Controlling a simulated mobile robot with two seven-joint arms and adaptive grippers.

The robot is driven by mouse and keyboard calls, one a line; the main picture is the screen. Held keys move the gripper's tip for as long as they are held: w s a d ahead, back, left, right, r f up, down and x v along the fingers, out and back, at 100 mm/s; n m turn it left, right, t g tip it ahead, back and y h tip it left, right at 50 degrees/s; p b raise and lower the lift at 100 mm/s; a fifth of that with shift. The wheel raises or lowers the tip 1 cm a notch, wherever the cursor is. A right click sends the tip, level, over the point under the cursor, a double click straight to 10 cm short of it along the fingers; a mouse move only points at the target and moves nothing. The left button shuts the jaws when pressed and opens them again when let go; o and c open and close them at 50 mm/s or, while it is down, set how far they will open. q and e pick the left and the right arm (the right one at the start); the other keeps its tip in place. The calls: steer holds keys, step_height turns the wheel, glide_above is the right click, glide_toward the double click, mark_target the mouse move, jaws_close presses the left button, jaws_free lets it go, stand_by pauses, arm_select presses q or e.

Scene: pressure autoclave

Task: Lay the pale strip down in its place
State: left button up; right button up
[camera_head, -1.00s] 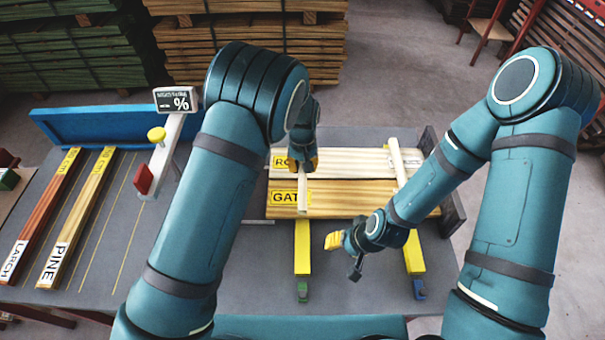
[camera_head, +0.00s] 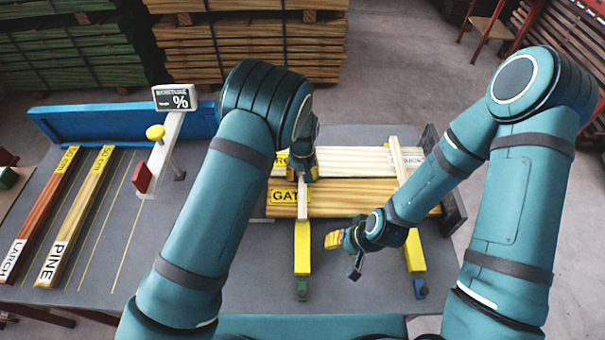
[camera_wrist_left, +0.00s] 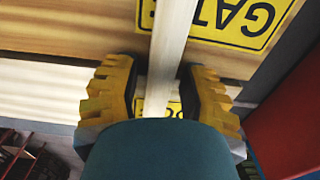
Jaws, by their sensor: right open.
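The pale strip (camera_head: 302,201) lies lengthwise across the two boards, over the GATE label (camera_head: 285,196) and in line with the left yellow clamp bar (camera_head: 302,245). Whether it touches both boards cannot be told. My left gripper (camera_head: 302,170) is at its far part. In the left wrist view the pale strip (camera_wrist_left: 171,45) runs between my fingers (camera_wrist_left: 160,90), with narrow gaps showing beside it, so the gripper looks open around it. My right gripper (camera_head: 345,252) is open and empty, between the clamp bars. A second pale strip (camera_head: 397,160) lies across the boards at right.
The right yellow clamp bar (camera_head: 414,250) is near my right forearm. A dark end block (camera_head: 453,213) stands at the boards' right end. At left are a LARCH strip (camera_head: 42,217), a PINE strip (camera_head: 76,215) and a post with a percent display (camera_head: 175,97).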

arm_select(q)
steer(key=shift+r, duration=0.15)
step_height(320, 180, up, 12)
steer(key=shift+r+p, duration=0.15)
steer(key=shift+p, duration=0.2)
stand_by(0.3)
steer(key=shift+s, duration=0.1)
stand_by(0.4)
